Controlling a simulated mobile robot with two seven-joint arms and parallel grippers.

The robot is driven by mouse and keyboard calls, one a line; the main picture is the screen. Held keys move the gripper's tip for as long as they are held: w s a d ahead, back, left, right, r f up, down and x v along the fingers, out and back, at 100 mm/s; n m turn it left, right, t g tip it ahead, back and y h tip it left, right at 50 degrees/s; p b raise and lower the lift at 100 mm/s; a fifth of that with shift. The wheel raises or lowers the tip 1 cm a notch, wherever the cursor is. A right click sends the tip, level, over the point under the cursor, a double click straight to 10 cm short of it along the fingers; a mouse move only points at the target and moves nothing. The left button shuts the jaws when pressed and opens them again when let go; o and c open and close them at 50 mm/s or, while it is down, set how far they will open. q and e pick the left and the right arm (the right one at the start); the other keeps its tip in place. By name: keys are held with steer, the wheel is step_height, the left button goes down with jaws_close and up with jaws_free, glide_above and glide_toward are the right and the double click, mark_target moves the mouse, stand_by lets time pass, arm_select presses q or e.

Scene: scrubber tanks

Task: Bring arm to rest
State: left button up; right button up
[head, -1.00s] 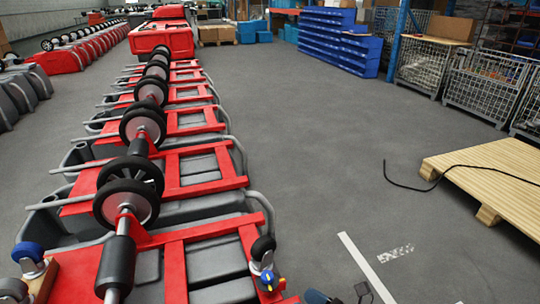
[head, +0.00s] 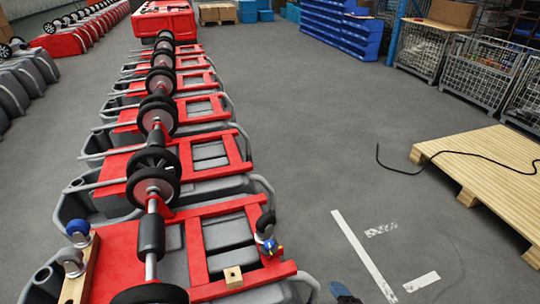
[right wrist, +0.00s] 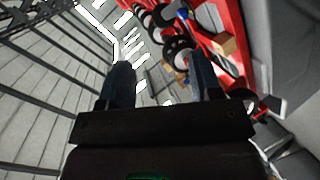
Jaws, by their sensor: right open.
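My right gripper shows in the right wrist view (right wrist: 161,66) as two blue-grey fingers standing well apart, with nothing between them. In the head view, only a dark blue tip that seems to be part of it (head: 345,293) shows at the bottom edge, over the floor right of the nearest tank. My left gripper is in neither view. A row of upturned scrubber tanks with red frames (head: 195,252) and black wheels (head: 152,187) runs away from me on the left.
A small wooden block (head: 233,277) lies on the nearest red frame. A caster (head: 265,225) stands at its right corner. A wooden pallet (head: 485,170) with a black cable lies right. Wire cages (head: 485,75) and blue bins (head: 340,32) stand behind. The middle floor is clear.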

arm_select(q)
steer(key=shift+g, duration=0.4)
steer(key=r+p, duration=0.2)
steer(key=p, duration=0.1)
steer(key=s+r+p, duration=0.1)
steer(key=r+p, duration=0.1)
steer(key=p, duration=0.2)
arm_select(e)
steer(key=s+d+r+m+g+h, duration=0.1)
steer(key=s+d+r+m, duration=0.1)
steer(key=s+d+m, duration=0.4)
steer(key=s+d+r+m+g+h, duration=0.1)
steer(key=s+d+r+m+h, duration=0.1)
steer(key=s+d+m, duration=0.5)
steer(key=s+r+m, duration=0.1)
steer(key=s+m, duration=0.1)
steer(key=s, duration=0.3)
steer(key=shift+s+r+g+h, duration=0.15)
steer(key=shift+s+g+h, duration=0.05)
steer(key=shift+g+h, duration=0.1)
